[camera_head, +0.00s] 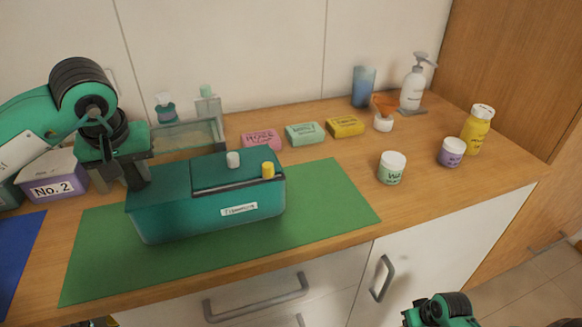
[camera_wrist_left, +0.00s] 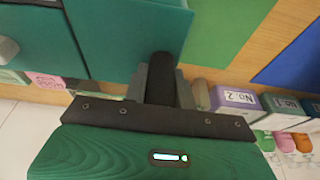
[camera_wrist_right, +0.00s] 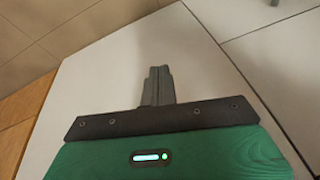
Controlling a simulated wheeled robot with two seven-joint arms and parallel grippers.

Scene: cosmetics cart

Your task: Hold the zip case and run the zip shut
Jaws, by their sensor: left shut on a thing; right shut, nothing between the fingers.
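The teal zip case (camera_head: 190,222) stands on the green mat (camera_head: 325,210), with a white label on its front. I cannot tell which is the zip pull. My left gripper (camera_head: 133,178) is shut at the case's left end, on what looks like a dark tab (camera_wrist_left: 161,70) in the left wrist view. My right gripper (camera_wrist_right: 158,85) is shut and empty, away from the case; in the head view only part of the right arm shows at the bottom.
Pink, mint and yellow bars (camera_head: 305,133) lie behind the mat. A glass tray (camera_head: 185,134) stands behind the case, a box marked No. 2 (camera_head: 57,178) at the left. A green-labelled jar (camera_head: 391,168) and several bottles stand at the right. The counter's front right is clear.

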